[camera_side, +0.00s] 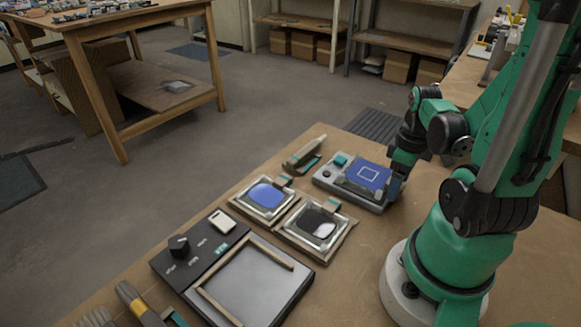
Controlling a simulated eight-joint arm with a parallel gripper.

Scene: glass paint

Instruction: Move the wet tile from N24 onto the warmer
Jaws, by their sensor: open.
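The teal tags are too small to read, so I cannot tell which is N24. My gripper (396,182) is at the device's right end, open, fingers mostly hidden.
A dark tool with a teal tag (305,155) lies at the table's back edge. A yellow-handled tool (138,302) and a brush (97,318) lie at the front left. The table is clear between the stands and my base. Another wooden table (120,25) stands apart behind.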

